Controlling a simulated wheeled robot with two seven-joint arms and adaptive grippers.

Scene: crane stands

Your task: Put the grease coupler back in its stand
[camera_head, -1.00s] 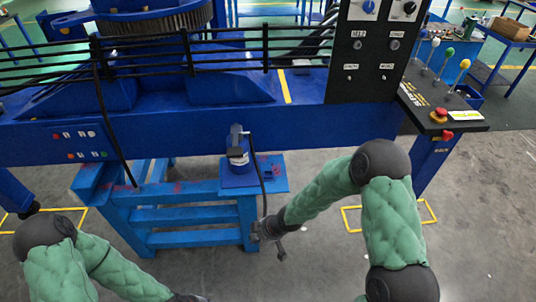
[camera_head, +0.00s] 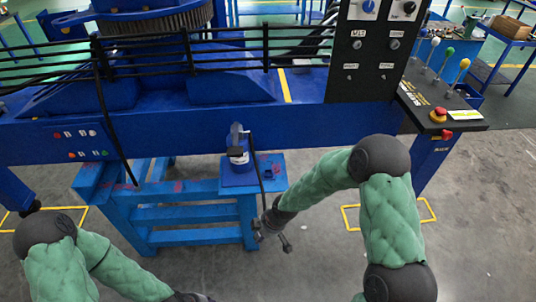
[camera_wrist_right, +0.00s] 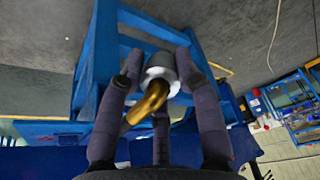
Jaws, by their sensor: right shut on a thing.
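The grease coupler, a silver cylinder (camera_wrist_right: 161,70) with a brass elbow (camera_wrist_right: 148,103), sits between the dark fingers of my right gripper in the right wrist view. My right gripper (camera_head: 271,229) is shut on it, low in front of the blue bench's right end in the head view. The coupler is too small to make out there. A blue stand with a small dark reddish part (camera_head: 270,172) is on the bench top, above the gripper in the picture. My left gripper (camera_head: 190,298) is at the bottom edge, mostly cut off; its fingers cannot be judged.
A grease pump (camera_head: 238,152) stands on the blue bench (camera_head: 195,215). A black hose (camera_head: 260,175) runs from it down toward my right gripper. A large blue machine beam (camera_head: 200,135) spans behind, with a control panel (camera_head: 375,50). The floor right of the bench is open.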

